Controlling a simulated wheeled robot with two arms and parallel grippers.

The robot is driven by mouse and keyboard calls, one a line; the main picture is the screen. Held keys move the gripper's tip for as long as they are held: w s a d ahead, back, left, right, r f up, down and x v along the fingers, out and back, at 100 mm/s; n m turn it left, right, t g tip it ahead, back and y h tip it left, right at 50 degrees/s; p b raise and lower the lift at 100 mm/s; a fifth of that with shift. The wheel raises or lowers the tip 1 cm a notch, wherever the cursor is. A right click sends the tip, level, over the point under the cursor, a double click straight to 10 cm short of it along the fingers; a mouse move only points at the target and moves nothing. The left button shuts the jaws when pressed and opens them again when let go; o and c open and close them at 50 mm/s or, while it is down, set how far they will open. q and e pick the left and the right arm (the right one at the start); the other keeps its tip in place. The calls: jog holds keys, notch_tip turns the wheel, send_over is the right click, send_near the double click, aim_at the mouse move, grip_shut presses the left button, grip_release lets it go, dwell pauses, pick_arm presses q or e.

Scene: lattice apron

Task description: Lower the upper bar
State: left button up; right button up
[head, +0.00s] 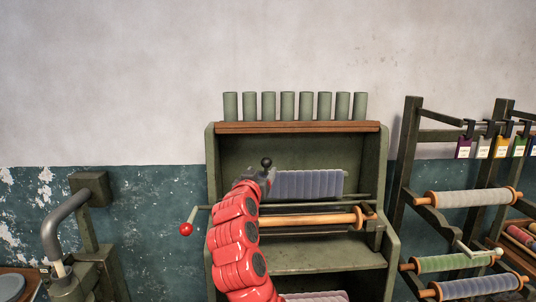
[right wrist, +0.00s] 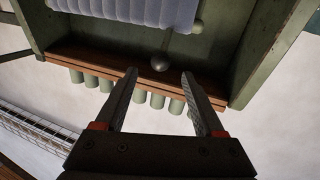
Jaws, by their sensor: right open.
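A green cabinet (head: 213,150) holds a blue-grey ribbed roll or cloth (head: 308,184) across its upper part; I take this as the upper bar, and it also shows in the right wrist view (right wrist: 140,10). A dark ball knob (head: 267,162) stands up at its left end. In the right wrist view the knob (right wrist: 160,63) sits on a thin stem. My right gripper (right wrist: 159,73) is open, with the knob showing between its fingertips; I cannot tell how deep it sits. In the head view my red right arm hides part of the roll's left end. My left gripper is out of view.
An orange wooden roller (head: 310,221) lies below, with a red-ball crank (head: 186,229) sticking out left. Several green cylinders (head: 288,105) stand on the cabinet's wooden top (head: 300,127). A rack with rolls (head: 468,198) stands at right, a bent grey pipe (head: 62,215) at left.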

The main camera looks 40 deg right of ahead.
aim_at(268, 159)
jog(key=p+x, duration=0.4)
jog(key=x, duration=0.6)
jog(key=shift+w+d+r, duration=0.15)
jog(key=shift+w, duration=0.05)
jog(key=shift+w+d+p, duration=0.25)
jog(key=shift+p, duration=0.05)
jog(key=shift+c, duration=0.3)
grip_shut()
dwell(0.7)
